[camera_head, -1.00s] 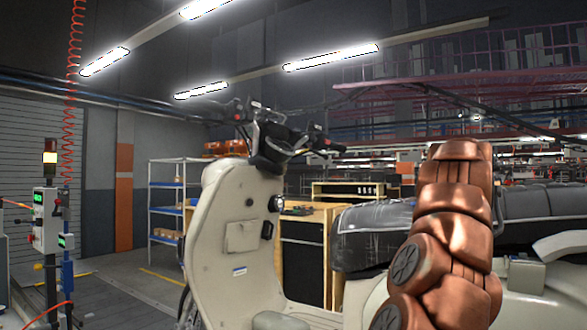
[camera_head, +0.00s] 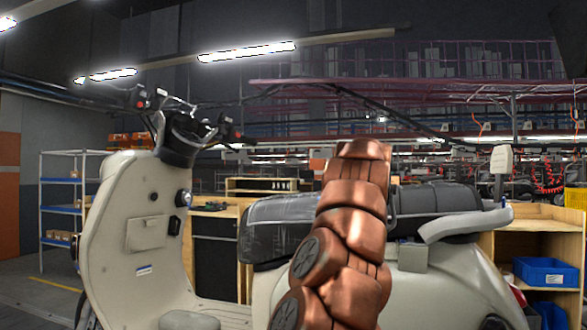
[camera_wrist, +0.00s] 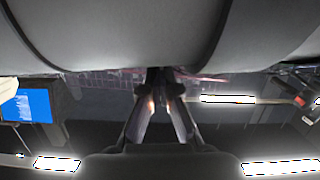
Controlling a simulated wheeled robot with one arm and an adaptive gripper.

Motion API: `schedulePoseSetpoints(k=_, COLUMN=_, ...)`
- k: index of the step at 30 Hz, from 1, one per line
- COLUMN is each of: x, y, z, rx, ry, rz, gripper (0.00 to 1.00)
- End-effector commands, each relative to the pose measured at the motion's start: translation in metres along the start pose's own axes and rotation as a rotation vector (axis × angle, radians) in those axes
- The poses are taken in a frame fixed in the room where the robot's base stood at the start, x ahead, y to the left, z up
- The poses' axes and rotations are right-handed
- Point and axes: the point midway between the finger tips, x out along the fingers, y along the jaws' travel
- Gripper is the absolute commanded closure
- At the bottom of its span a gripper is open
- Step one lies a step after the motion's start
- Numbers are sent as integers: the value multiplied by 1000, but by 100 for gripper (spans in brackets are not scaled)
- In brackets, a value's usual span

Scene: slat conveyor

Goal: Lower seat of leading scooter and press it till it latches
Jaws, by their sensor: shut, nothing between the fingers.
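The cream scooter (camera_head: 135,225) stands across the head view, its handlebar at left. Its long dark seat (camera_head: 275,212) lies roughly level over the body, with clear wrap over the front part and a grey ribbed rear part. My copper arm covers the seat's middle, and my gripper is hidden behind it. In the wrist view, a grey padded surface with dark seams, seemingly the seat (camera_wrist: 110,30), fills the top. My gripper (camera_wrist: 162,75) is shut and empty, its fingertips close to the surface's edge. I cannot tell whether they touch, nor whether the seat is latched.
A pale curved rail (camera_head: 465,226) sticks out at the scooter's rear. Wooden shelving with a blue bin (camera_head: 545,271) stands behind at right. A wooden bench (camera_head: 215,235) is behind the scooter, and a white rack (camera_head: 62,205) stands at left. Floor shows at lower left.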

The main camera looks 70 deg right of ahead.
Motion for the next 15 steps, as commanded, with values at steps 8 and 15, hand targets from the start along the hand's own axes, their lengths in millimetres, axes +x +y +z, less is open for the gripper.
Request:
schedulePoseSetpoints(k=8, x=-7, y=0, z=-28, rx=-1, ry=-1, rz=0, gripper=100)
schedulePoseSetpoints(k=15, x=-27, y=-5, z=-34, rx=-2, ry=13, rz=-7, gripper=100)
